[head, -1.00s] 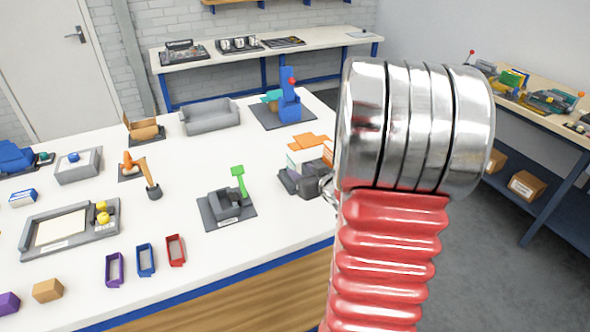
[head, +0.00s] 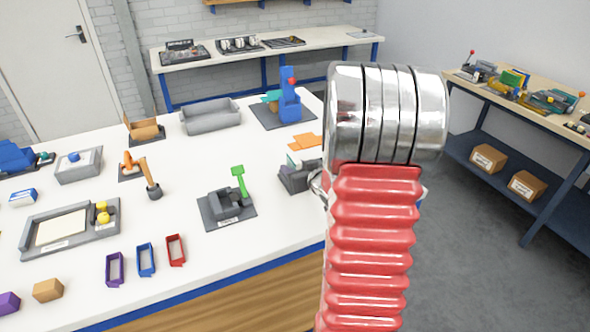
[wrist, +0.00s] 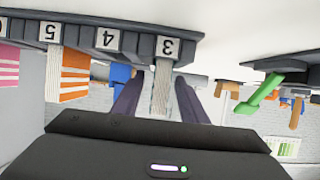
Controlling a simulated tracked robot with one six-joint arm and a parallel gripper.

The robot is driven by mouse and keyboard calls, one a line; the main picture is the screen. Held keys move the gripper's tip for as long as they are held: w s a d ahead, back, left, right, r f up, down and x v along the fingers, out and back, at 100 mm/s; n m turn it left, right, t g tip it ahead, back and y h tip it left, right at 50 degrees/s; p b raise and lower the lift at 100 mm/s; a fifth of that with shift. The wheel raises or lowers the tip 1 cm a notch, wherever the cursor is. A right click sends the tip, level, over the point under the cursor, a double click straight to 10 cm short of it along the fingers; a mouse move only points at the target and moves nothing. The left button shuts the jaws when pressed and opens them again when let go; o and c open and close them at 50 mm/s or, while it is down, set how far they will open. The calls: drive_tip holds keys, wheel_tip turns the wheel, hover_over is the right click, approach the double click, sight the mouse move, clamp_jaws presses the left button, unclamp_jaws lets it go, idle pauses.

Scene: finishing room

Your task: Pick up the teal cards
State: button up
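A dark grey card rack (head: 298,178) stands near the right edge of the white table in the head view, partly hidden by my arm. A small teal-edged card (head: 291,159) shows at its left end. The wrist view is upside down and shows the rack (wrist: 85,35) with numbered slots. A thin pale stack of cards (wrist: 161,93), seen edge-on, is at slot 3; its colour is unclear. My gripper (wrist: 160,88) is open, with its dark fingers on either side of this stack and apparent gaps between. The fingertips are hidden in the head view.
Orange-striped cards (wrist: 75,75) and pink-striped cards (wrist: 9,67) stand in other slots. A grey device with a green lever (head: 228,205) stands left of the rack. Bare tabletop lies between.

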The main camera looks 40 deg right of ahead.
drive_tip(key=shift+w+d+f, duration=0.1)
drive_tip(key=shift+w+f, duration=0.05)
drive_tip(key=shift+w, duration=0.25)
clamp_jaws()
idle(0.5)
